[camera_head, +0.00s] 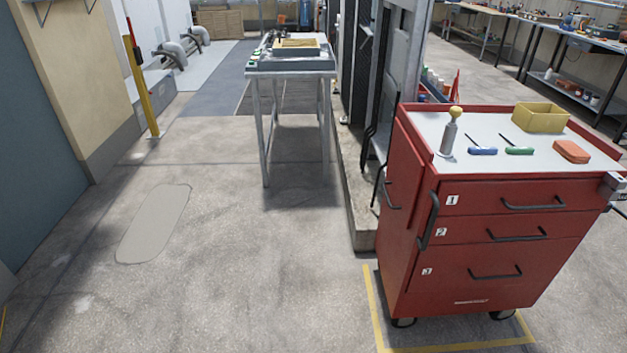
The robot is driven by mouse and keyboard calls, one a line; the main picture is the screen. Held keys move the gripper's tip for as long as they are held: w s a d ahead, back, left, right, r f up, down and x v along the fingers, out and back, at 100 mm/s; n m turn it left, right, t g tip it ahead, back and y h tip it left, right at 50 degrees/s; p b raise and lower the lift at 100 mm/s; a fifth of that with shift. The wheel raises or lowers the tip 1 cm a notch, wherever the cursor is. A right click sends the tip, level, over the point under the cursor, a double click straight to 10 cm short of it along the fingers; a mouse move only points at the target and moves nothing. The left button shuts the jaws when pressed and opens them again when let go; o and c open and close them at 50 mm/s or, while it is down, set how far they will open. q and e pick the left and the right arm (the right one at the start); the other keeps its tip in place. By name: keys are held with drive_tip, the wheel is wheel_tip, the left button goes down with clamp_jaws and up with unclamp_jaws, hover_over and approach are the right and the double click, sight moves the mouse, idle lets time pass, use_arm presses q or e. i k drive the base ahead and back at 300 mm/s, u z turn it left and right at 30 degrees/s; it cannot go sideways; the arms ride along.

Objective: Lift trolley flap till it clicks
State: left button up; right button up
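The red trolley (462,270) stands upright at the right, on castors, with three numbered drawers facing me. On its left side a red panel (398,160) hangs down flat against the body, with a dark handle (390,195) on it. This looks like the flap, in its lowered position, though I see it only at a steep angle. A second dark upright handle (430,220) sits at the front left corner. Neither of my grippers is in view, and nothing is seen touching the trolley's left side.
The trolley top holds a yellow-topped grey cylinder (450,135), a yellow bin (540,117), two small tools and an orange block (571,151). Yellow floor tape (374,305) borders the trolley. A concrete kerb (352,205) and a metal table (290,74) stand behind. The left floor is clear.

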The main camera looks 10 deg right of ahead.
sight(405, 169)
drive_tip(key=u, duration=0.35)
drive_tip(key=i, duration=0.95)
drive_tip(key=z, duration=0.5)
drive_tip(key=i, duration=0.6)
drive_tip(key=z, duration=0.35)
